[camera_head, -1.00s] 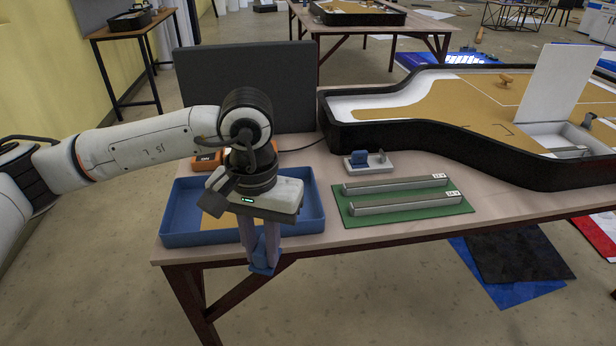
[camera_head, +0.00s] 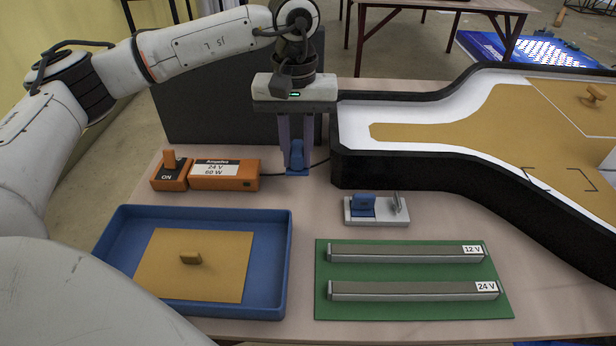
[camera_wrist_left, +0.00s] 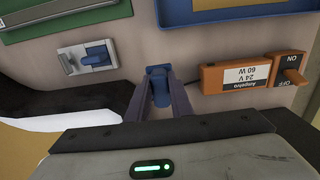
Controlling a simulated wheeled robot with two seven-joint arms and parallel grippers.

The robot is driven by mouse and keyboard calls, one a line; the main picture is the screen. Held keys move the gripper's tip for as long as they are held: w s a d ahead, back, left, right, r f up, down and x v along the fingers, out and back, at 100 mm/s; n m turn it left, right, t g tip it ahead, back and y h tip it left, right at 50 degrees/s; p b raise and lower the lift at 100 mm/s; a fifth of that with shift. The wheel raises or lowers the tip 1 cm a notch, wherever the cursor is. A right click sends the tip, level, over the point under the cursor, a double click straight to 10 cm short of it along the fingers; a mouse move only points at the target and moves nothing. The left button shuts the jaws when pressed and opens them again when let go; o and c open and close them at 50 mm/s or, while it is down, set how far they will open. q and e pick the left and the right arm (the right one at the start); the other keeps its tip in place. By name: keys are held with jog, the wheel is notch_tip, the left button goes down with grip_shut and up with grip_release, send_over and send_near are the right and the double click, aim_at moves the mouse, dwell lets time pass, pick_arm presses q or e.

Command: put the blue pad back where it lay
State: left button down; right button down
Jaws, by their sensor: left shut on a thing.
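My left gripper (camera_head: 297,158) is shut on the blue pad (camera_head: 297,170), a small blue piece with a flat base and an upright grip. It is at the back of the table, between the orange power supply and the black-edged box. In the left wrist view the pad (camera_wrist_left: 158,88) shows between the fingers (camera_wrist_left: 160,100). I cannot tell whether its base touches the table. A white holder (camera_head: 385,218) with another blue piece (camera_head: 363,205) stands to the right and nearer. My right gripper is not in view.
A blue tray (camera_head: 283,265) holds a tan sheet with a knob. A green board (camera_head: 420,274) carries two light bars, marked 12 V and 24 V. An orange power supply (camera_head: 252,182) and ON switch (camera_head: 170,175) stand behind the tray. The black-edged box (camera_head: 400,172) fills the right.

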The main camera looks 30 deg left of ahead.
aim_at(296, 151)
pick_arm(q)
jog(key=shift+s+f, duration=0.25)
jog(key=shift+f, duration=3.6)
jog(key=shift+f, duration=0.15)
jog(key=c, duration=1.6)
grip_release()
notch_tip(296, 151, up, 12)
jog(key=shift+r, duration=0.2)
